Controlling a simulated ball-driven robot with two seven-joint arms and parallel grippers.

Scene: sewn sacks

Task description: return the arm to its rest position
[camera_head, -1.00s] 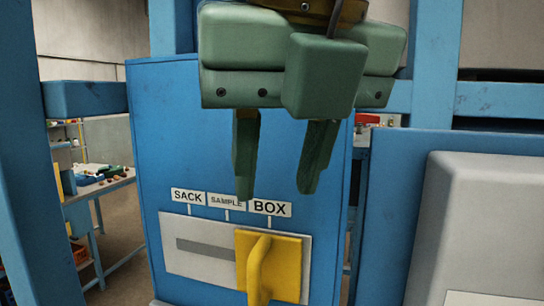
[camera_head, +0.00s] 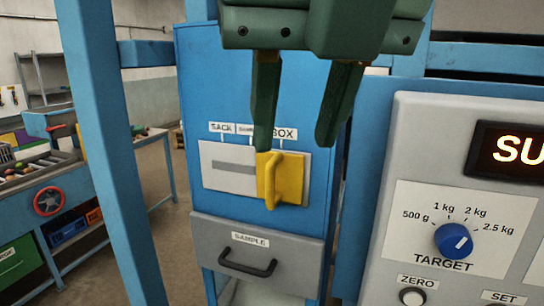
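Below the plate is a grey SAMPLE drawer (camera_head: 225,232) with a black handle. At the right is a control panel (camera_head: 408,160) with a blue TARGET knob (camera_head: 453,240). A blue post (camera_head: 105,150) stands at the left, with a bench (camera_head: 45,190) behind it.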

